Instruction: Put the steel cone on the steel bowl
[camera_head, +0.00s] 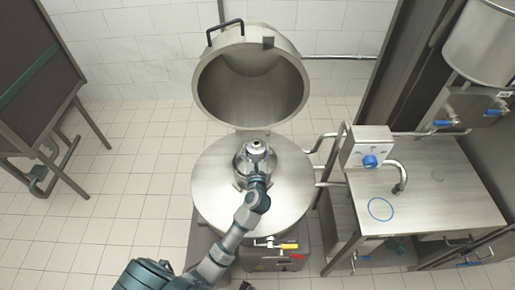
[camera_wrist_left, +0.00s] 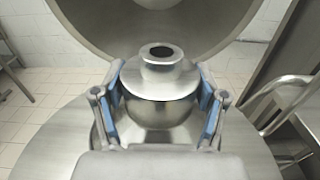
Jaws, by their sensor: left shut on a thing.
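The steel cone (camera_wrist_left: 161,72) is a short neck with a dark hole on a wide flange. In the head view it shows as a small bright piece (camera_head: 256,148) over the middle of the vat. My left gripper (camera_wrist_left: 160,80) is shut on it, with one blue-padded finger at each side. A rounded shiny steel bowl (camera_wrist_left: 160,115) lies directly under the cone, between the fingers. I cannot tell whether cone and bowl touch. In the head view my left gripper (camera_head: 257,168) hides part of the bowl. My right gripper is out of view.
The large round steel vat (camera_head: 215,195) stands under the gripper. Its lid (camera_head: 250,90) is open behind it. A steel side table (camera_head: 435,190) with a tap (camera_head: 399,175) stands at right. A dark rack (camera_head: 35,70) is at left. Tiled floor lies clear between.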

